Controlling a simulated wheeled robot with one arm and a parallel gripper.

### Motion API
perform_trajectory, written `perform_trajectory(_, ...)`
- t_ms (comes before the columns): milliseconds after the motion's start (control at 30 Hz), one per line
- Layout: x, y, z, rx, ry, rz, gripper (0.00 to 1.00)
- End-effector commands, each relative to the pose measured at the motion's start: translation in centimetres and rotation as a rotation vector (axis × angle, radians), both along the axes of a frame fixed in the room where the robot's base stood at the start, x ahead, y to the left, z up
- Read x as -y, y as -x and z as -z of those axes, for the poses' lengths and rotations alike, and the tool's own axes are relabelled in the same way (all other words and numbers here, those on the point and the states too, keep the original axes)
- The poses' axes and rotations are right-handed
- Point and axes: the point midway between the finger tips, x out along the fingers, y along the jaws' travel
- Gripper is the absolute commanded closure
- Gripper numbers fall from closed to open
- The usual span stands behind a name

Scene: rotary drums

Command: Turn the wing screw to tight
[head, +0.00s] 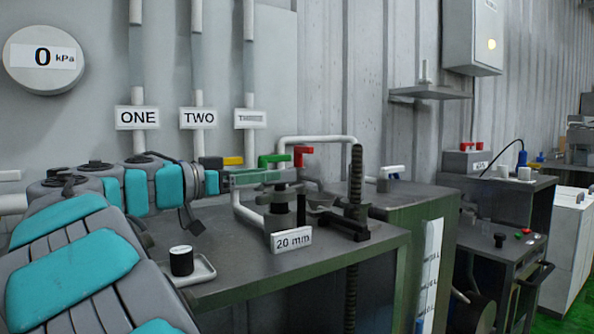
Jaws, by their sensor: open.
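My gripper (284,177) reaches in from the left at the end of my teal and grey arm. Its jaws are open, above a dark fixture that carries a "20 mm" plate (291,239) on the table. A dark round part (280,197) of the fixture shows just below the jaws; whether they touch it I cannot tell. A dark flat-armed piece (335,219) lies right of it, beside a dark ribbed post (355,185). I cannot make out the wing screw for certain; the gripper may partly hide it.
Yellow (233,161), green (274,160) and red (303,150) handles stand close behind my gripper, under a white pipe (318,140). A green cabinet (405,240) stands at right.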

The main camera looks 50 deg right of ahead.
Motion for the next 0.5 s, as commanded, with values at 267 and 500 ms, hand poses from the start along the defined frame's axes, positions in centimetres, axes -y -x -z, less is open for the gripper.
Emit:
perform_trajectory(267, 3.3, 0.7, 0.1, -0.005, -0.005, 0.004, 0.50)
perform_trajectory(500, 6.6, 1.3, 0.1, -0.004, -0.004, 0.003, 0.50)
